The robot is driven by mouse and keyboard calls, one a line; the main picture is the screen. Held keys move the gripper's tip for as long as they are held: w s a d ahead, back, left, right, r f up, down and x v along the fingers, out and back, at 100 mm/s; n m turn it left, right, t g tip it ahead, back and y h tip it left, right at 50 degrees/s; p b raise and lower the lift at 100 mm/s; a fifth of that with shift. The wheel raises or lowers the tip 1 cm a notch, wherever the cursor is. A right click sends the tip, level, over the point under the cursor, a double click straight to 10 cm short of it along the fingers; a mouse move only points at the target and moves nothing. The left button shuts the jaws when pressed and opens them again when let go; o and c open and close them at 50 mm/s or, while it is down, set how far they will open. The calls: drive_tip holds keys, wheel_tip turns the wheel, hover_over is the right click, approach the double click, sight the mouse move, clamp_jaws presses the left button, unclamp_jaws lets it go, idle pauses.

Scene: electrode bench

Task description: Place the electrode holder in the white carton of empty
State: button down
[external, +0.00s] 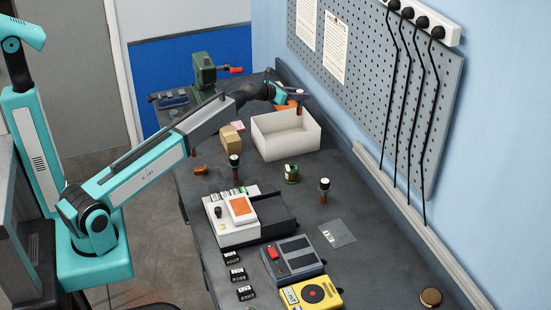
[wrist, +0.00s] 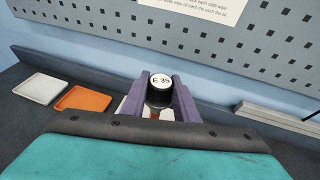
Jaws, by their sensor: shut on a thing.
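My gripper (wrist: 159,98) is shut on an electrode holder (wrist: 160,90) with a black cap, its white top marked "E 35". In the external view my gripper (external: 299,93) is at the far end of the bench, and the brown lower part of the holder (external: 299,108) hangs beneath it. The white carton (external: 288,146) is open-topped and stands on the bench against the right side. The gripper shows above its far rim; I cannot tell whether the holder is over the opening. Its inside looks empty where visible.
Two similar holders stand upright on the bench, one left (external: 235,166) and one right (external: 324,188). A cardboard box (external: 231,137) is left of the carton. A green jar (external: 291,173) is in front. An orange tray (wrist: 84,99) and a white tray (wrist: 42,88) lie by the wall.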

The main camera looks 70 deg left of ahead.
sight(299, 113)
drive_tip(key=shift+f, duration=1.6)
drive_tip(key=shift+f+p, duration=0.45)
drive_tip(key=shift+f, duration=2.65)
drive_tip(key=shift+f, duration=0.1)
drive_tip(key=shift+f, duration=1.8)
drive_tip(key=shift+f, duration=0.1)
drive_tip(key=c, duration=1.4)
unclamp_jaws()
